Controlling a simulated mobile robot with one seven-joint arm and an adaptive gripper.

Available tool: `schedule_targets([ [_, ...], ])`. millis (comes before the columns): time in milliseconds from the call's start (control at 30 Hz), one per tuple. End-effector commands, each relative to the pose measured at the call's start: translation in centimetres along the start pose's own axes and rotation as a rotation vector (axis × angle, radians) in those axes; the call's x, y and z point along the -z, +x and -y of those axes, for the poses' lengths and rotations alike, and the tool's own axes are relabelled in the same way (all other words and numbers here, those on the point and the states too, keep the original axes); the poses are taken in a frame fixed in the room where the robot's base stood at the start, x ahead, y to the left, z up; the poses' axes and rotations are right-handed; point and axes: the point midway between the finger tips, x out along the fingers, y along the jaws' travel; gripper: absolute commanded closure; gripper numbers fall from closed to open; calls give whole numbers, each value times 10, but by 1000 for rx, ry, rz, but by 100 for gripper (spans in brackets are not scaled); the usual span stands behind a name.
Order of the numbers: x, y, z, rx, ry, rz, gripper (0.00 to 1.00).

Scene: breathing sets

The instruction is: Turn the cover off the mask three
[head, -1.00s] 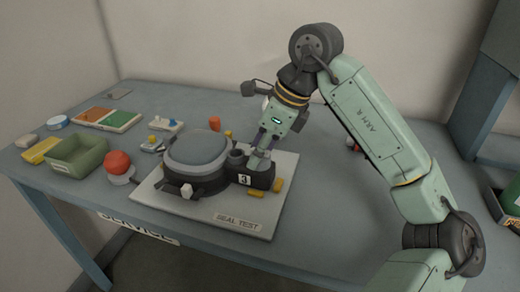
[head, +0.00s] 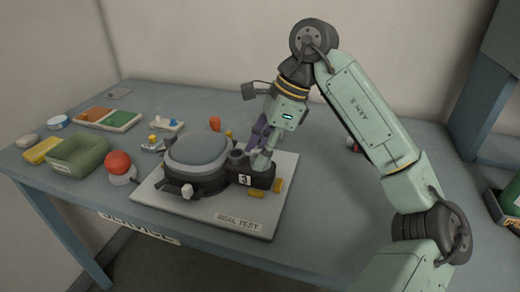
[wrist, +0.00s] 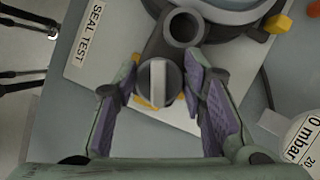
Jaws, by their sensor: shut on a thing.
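Mask three (head: 197,150) lies on a pale board marked SEAL TEST (head: 190,208), with its grey visor facing up and a white "3" label (head: 244,180) on its dark front housing. The cover (wrist: 158,84) is a round dark cap with a light grey bar across it, seen from above in the wrist view at the end of the housing. My gripper (head: 262,160) reaches down onto it, with one purple-padded finger on each side. It is shut on the cover, which still sits at the housing. In the head view the fingers mostly hide the cover.
An open dark port (wrist: 184,26) stands beside the cover. Yellow clips (head: 279,185) sit near the housing. A red dome (head: 119,163), a green bin (head: 77,155) and a parts tray (head: 107,118) are at left. A round mbar gauge (wrist: 302,138) is close by. The table's right side is mostly clear.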

Motion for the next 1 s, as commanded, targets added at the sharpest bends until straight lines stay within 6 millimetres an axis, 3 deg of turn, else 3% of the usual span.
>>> schedule_targets([
  [533, 0, -1, 0, -144, -337, -2, 88],
  [1000, 1, 1, -1, -164, -382, -2, 88],
])
